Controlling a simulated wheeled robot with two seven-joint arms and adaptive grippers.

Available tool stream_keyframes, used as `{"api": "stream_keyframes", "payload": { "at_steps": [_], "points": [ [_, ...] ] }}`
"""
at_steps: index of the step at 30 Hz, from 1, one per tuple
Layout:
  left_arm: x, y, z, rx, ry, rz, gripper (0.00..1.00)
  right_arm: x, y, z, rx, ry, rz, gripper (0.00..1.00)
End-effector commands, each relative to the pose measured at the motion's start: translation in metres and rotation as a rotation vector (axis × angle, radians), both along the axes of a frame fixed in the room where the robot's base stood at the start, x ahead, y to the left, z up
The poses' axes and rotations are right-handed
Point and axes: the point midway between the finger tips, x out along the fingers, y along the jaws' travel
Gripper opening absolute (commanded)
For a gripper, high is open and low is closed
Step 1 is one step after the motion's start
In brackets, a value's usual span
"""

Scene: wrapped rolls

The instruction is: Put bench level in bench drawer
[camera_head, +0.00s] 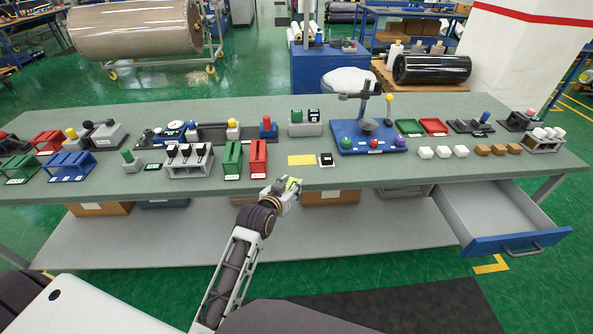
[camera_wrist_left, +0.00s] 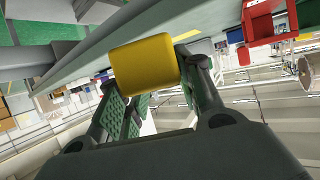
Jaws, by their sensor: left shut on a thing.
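My left gripper (camera_head: 287,187) is at the front edge of the bench, near its middle. It is shut on a yellow block (camera_head: 293,183), which looks to be the bench level. In the left wrist view the yellow block (camera_wrist_left: 145,67) sits between the two fingers of the gripper (camera_wrist_left: 155,85). The bench drawer (camera_head: 495,212) is pulled open at the right end of the bench, with a blue front and grey walls. Its visible inside looks empty. The drawer is well to the right of the gripper. My right gripper is not in view.
The green bench top (camera_head: 350,185) holds racks, colored blocks and a blue stand (camera_head: 370,145). A yellow patch (camera_head: 300,160) and a small dark-topped block (camera_head: 326,160) lie just behind the gripper. Boxes (camera_head: 330,197) sit on the shelf below. The floor before the drawer is clear.

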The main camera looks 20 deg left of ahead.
Motion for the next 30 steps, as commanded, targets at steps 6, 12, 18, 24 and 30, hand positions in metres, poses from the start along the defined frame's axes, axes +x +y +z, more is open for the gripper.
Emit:
{"api": "stream_keyframes", "payload": {
  "at_steps": [6,12,18,24,30],
  "points": [
    [-0.03,0.006,-0.04,-0.002,0.004,0.027,0.08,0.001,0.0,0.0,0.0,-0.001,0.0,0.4],
    [-0.059,0.009,-0.073,-0.002,0.004,0.046,0.08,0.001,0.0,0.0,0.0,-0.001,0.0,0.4],
    [-0.085,0.011,-0.098,-0.001,0.002,0.059,0.08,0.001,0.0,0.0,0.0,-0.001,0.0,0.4],
    [-0.097,0.011,-0.109,-0.001,0.0,0.064,0.08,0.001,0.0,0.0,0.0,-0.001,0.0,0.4],
    [-0.098,0.011,-0.109,-0.001,-0.002,0.065,0.08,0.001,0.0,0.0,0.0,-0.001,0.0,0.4]
  ]
}}
